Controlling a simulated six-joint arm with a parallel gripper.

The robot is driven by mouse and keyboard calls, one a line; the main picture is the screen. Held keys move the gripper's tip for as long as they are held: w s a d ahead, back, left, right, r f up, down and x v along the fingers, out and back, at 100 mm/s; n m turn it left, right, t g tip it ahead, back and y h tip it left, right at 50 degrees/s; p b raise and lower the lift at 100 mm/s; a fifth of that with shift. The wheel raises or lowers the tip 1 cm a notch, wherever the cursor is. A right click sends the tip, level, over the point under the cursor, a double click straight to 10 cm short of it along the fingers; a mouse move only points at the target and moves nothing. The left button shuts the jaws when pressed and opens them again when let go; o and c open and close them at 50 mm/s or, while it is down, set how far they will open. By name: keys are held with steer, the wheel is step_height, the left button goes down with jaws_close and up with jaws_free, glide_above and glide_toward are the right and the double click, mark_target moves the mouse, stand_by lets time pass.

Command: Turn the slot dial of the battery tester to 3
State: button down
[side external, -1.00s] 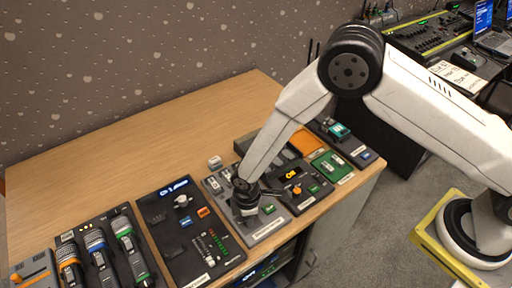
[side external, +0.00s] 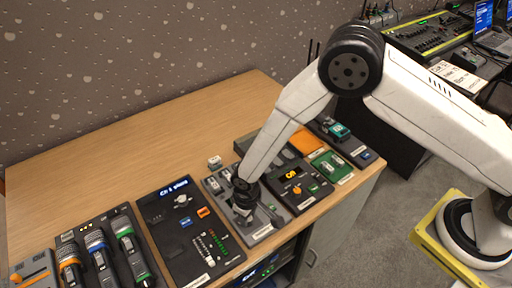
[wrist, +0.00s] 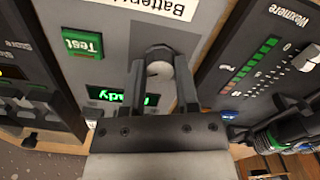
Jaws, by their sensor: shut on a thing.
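The battery tester (side external: 266,233) is a grey panel near the front edge of the table. The wrist view shows its face (wrist: 112,18) upside down, with a "Battery" label, a green Test button (wrist: 82,42) and a green-lit display (wrist: 112,96) that seems to read "Ready". My gripper (side external: 243,217) is down at the panel. In the wrist view my gripper (wrist: 158,88) has its two fingers on either side of the round, pale-topped dial (wrist: 159,69) and is shut on it. The dial's pointer and slot numbers cannot be read, as the fingers and gripper body cover that area.
A black mixer panel (side external: 183,240) with knobs and faders lies close to the left of the tester. A dark unit (side external: 298,177) with an orange knob lies close to the right. The table's back half (side external: 120,150) is mostly clear.

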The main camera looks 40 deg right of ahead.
steer(key=shift+m, duration=0.5)
steer(key=shift+c, duration=1.8)
jaws_free()
steer(key=shift+r, duration=0.15)
steer(key=shift+r, duration=3.8)
